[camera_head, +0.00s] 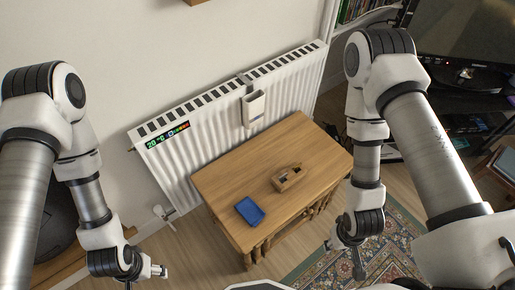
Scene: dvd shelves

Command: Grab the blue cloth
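The blue cloth (249,211) lies as a small flat blue shape on the near left part of the wooden table (225,184). Its folds are too small to tell. My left gripper (147,277) is low at the left, at the bottom edge of the view. Its fingers look spread and empty, clear of the table and left of the cloth. My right gripper (345,260) hangs to the right of the table's near right side, in front of the rug. Its fingers look apart and empty. Neither gripper touches the cloth.
A small wooden holder (288,178) stands on the table, right of the cloth. A white radiator (215,137) with a small box (253,106) is behind the table. A patterned rug (386,245) lies at right. A television (465,40) stands at far right.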

